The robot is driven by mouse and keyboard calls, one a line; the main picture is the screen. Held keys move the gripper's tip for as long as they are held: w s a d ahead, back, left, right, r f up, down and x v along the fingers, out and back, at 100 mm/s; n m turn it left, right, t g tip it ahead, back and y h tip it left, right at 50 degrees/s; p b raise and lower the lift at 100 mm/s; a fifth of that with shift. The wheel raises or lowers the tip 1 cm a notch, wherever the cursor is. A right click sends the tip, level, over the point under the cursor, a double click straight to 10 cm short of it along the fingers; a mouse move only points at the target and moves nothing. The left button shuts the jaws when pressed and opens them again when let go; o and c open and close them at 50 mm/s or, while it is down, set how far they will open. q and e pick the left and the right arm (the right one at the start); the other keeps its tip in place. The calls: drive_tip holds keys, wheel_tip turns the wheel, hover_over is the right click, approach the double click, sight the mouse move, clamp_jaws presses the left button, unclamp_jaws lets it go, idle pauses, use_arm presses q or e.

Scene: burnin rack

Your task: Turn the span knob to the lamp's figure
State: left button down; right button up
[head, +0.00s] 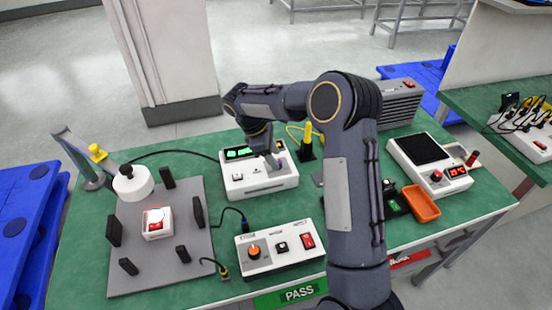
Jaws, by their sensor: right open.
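A white box (258,181) with a green lit display (238,153) stands at the back middle of the green bench. My right gripper (275,161) hangs over its right part, pointing down. The gripper is open, but it is small here, and it hides what lies right beneath it; I cannot tell whether it touches a knob there. The lettering and figures are too small to read. My left gripper is out of view.
My right arm crosses the middle.

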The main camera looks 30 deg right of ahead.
drive_tip(key=shift+x, duration=1.05)
drive_tip(key=shift+c, duration=0.3)
drive_tip(key=c, duration=0.9)
